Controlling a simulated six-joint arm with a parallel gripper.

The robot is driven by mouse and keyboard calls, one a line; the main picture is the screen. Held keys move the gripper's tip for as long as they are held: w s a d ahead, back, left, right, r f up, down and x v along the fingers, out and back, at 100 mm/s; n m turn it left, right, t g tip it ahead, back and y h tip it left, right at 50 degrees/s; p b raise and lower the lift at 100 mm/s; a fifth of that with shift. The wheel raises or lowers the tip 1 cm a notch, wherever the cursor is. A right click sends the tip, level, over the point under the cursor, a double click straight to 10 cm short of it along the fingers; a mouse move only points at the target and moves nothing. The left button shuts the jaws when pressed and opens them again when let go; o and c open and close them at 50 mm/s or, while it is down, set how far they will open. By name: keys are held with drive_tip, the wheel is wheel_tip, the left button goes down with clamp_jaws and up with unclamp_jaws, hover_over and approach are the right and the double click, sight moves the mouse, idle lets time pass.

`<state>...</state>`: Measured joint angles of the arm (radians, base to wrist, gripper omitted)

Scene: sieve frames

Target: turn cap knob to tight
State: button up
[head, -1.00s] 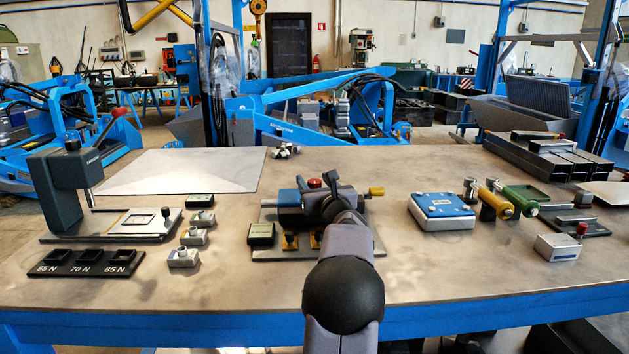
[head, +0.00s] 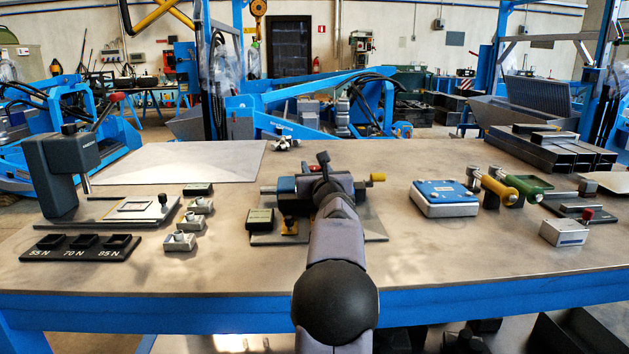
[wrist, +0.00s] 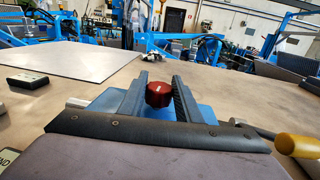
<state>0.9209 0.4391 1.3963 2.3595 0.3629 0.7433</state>
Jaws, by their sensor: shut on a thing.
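The cap knob (wrist: 159,95) is red and round, with a small pale mark on top. It sits upright on a blue-bodied fixture (wrist: 205,114), which also shows in the head view (head: 284,185) at mid-table. In the wrist view my gripper (wrist: 157,88) has one dark finger on each side of the knob and is shut on it. In the head view my gripper (head: 323,165) and wrist cover the knob, so its turn angle cannot be read there.
A yellow-ended handle (head: 377,178) sticks out at the fixture's right. A small dark box (head: 260,220) stands at its left. A blue-topped box (head: 445,196) stands further right. A flat pale sheet (head: 185,165) lies at the back left.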

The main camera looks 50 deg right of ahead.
sight(314, 170)
drive_tip(key=shift+w+f+m+g+h+b, duration=0.15)
drive_tip(key=shift+m+g+h+b, duration=0.55)
drive_tip(key=shift+b, duration=1.95)
drive_tip(key=shift+s+f+m+g+h+b, duration=0.1)
drive_tip(key=shift+m+g+h+b, duration=0.6)
drive_tip(key=shift+b, duration=1.95)
drive_tip(key=shift+r+g+h+b, duration=0.25)
drive_tip(key=shift+g+h+b, duration=0.15)
drive_tip(key=shift+b, duration=0.15)
drive_tip(key=shift+m, duration=0.3)
drive_tip(key=o, duration=1.1)
drive_tip(key=shift+c, duration=0.2)
drive_tip(key=shift+a, duration=0.1)
drive_tip(key=shift+b+v, duration=1.4)
drive_tip(key=shift+v, duration=2.2)
